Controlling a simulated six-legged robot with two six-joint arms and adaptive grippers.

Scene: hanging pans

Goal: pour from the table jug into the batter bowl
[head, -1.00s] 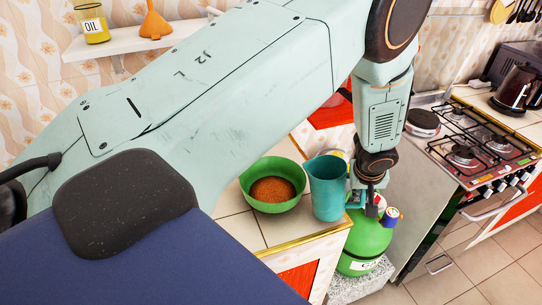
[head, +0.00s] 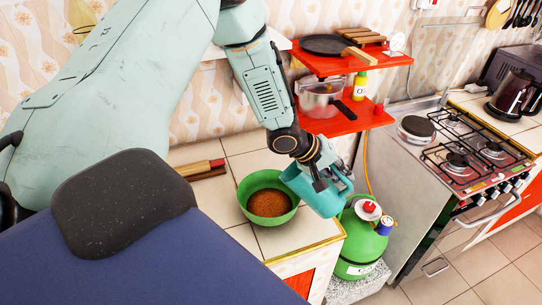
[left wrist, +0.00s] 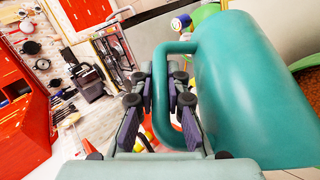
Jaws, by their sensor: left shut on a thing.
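The teal jug (head: 322,194) is held by my left gripper (head: 318,180) just right of the green batter bowl. It is tilted, with its mouth toward the bowl, and looks raised off the counter. In the left wrist view the jug (left wrist: 250,90) fills the right side, and the gripper's fingers (left wrist: 160,110) are around its handle. The green bowl (head: 246,188) sits on the tiled counter with brown contents inside. No stream from the jug is visible. My right gripper is not in view.
A green gas cylinder (head: 358,232) stands right of the counter's edge. A wooden rolling pin or board (head: 203,170) lies left of the bowl. The stove (head: 470,150) is at right.

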